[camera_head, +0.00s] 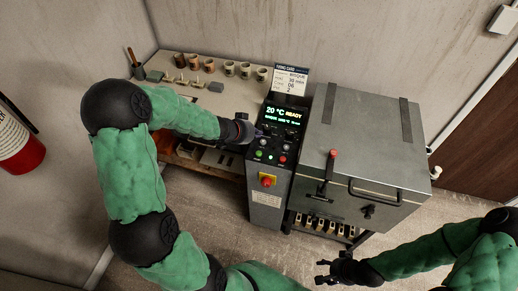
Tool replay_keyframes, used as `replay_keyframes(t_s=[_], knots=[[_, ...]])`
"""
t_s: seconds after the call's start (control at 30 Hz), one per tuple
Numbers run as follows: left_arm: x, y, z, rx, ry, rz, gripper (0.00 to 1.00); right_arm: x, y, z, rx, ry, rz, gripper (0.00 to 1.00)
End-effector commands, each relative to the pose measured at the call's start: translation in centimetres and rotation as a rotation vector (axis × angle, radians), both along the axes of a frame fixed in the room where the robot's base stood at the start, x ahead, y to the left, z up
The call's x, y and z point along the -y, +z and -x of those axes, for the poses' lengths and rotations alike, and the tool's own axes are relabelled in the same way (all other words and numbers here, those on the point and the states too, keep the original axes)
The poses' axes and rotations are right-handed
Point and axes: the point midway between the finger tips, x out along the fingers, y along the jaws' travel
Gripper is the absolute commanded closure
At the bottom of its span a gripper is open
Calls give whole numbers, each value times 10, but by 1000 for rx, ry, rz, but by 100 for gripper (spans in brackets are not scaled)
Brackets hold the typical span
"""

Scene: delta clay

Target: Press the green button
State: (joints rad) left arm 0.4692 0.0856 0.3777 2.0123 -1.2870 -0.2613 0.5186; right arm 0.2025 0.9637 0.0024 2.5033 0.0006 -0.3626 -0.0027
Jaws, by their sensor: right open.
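The green button (259,154) is lit on the sloped front of the dark control panel (283,133), at its lower left. A red button (282,159) sits to its right, with small knobs or buttons between and above. My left gripper (259,132) reaches in from the left over the panel's left edge, just above the green button. Its fingertips are small and dark, and I cannot tell whether they touch the panel or are open. My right gripper (323,271) is open and empty, low in front of the kiln.
The panel display reads 20 °C READY. A red emergency knob on yellow (267,180) is below the panel. The grey kiln (362,140) with a red-tipped lever (333,154) stands right. A bench (225,98) with cups is behind my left arm. A fire extinguisher (19,142) hangs left.

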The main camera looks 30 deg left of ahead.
Motion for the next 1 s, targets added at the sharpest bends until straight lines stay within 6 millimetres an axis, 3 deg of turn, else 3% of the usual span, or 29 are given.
replay_keyframes(t_s=[0.57, 1.0], knots=[[0, -6, 0, 1, 0, -1, 100, 0, -8, 0, 0, 0, 0, 45], [0, -43, 0, 1, 0, -1, 100, 0, -52, 0, 0, 0, 0, 45]])
